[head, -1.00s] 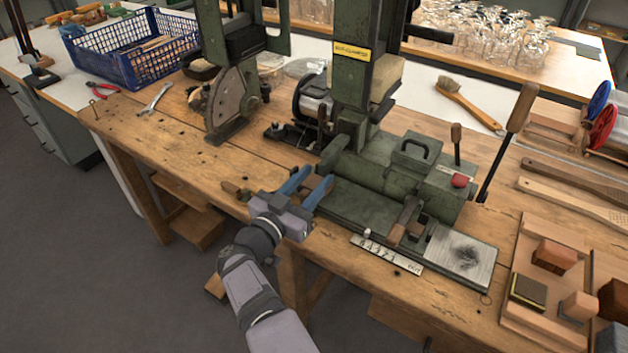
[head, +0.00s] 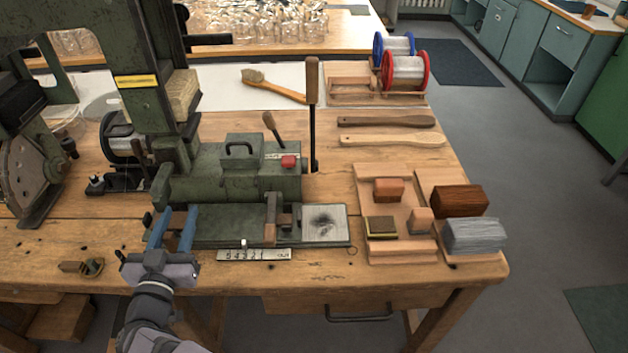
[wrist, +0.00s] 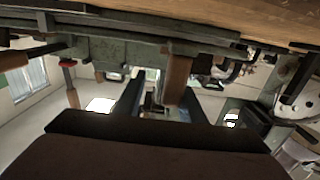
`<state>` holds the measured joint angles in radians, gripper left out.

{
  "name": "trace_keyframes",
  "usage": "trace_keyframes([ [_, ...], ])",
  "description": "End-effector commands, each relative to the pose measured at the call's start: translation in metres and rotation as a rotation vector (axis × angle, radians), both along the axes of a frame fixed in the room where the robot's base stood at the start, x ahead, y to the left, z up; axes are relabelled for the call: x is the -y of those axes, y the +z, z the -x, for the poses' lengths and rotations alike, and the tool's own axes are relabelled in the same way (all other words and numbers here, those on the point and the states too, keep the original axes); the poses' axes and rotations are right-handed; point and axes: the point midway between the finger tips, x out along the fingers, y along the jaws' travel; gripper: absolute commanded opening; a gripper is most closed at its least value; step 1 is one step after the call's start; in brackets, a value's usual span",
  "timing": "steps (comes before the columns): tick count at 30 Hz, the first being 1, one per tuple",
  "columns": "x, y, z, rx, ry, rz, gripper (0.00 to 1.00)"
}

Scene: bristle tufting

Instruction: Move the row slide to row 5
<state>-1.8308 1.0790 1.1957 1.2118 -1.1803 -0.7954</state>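The green tufting machine (head: 225,165) stands on the wooden bench. Along its front runs a green bed (head: 215,225). A slide with an upright wooden handle (head: 270,222) sits on the bed's right half, left of a grey plate (head: 324,222) with a dark patch. A white scale plate (head: 254,255) marked 5 4 3 2 1 and out lies in front; a small pointer (head: 243,243) stands over it near the middle digits, its exact reading too small to tell. My gripper (head: 174,215), blue fingers apart and empty, is at the bed's left end, left of the handle. The wrist view shows a wooden handle (wrist: 178,78).
A tall lever (head: 312,115) rises behind the slide. Wooden blocks on boards (head: 404,205) lie to the right, with two brush handles (head: 390,140) and wire spools (head: 404,70) behind. A small wooden and metal piece (head: 80,266) lies left of my gripper. The bench front is mostly clear.

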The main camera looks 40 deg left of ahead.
Motion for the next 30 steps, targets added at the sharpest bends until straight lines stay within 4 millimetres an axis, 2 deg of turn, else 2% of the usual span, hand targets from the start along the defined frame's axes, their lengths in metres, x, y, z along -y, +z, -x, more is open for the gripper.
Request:
trace_keyframes([
  [15,0.056,0.002,-0.053,0.000,0.000,0.003,0.36],
  [17,0.062,-0.001,-0.039,-0.001,0.006,0.001,0.36],
  [27,0.106,-0.001,0.005,-0.001,0.006,0.001,0.36],
  [30,0.097,0.019,-0.015,-0.024,0.016,-0.007,0.36],
])
